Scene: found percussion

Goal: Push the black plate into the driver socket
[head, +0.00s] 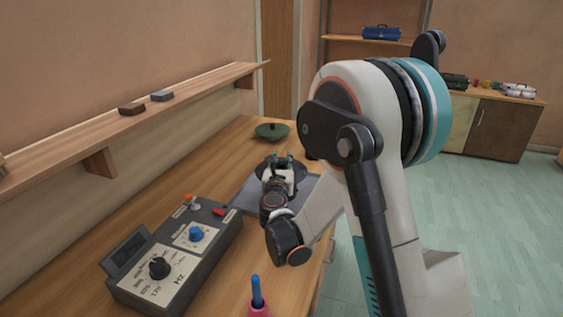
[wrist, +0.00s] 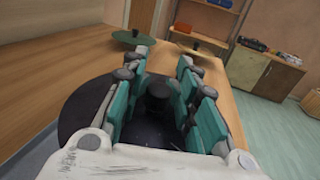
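The black plate (wrist: 82,103) is a round dark disc, lying under and around my gripper (wrist: 160,72) in the wrist view. In the head view, part of the black plate (head: 263,168) shows beside my gripper (head: 283,159), above a grey sheet (head: 244,196) on the bench. A dark upright cylinder (wrist: 158,94) stands between my two teal fingers. The fingers are spread on either side of it; I cannot tell whether they touch it. The driver socket is not visible.
A grey control box (head: 180,262) with knobs and a blue-handled tool (head: 257,291) in a pink holder are in front on the wooden bench. A green dish (head: 271,131) stands behind the plate. A wall shelf (head: 180,97) runs along the left.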

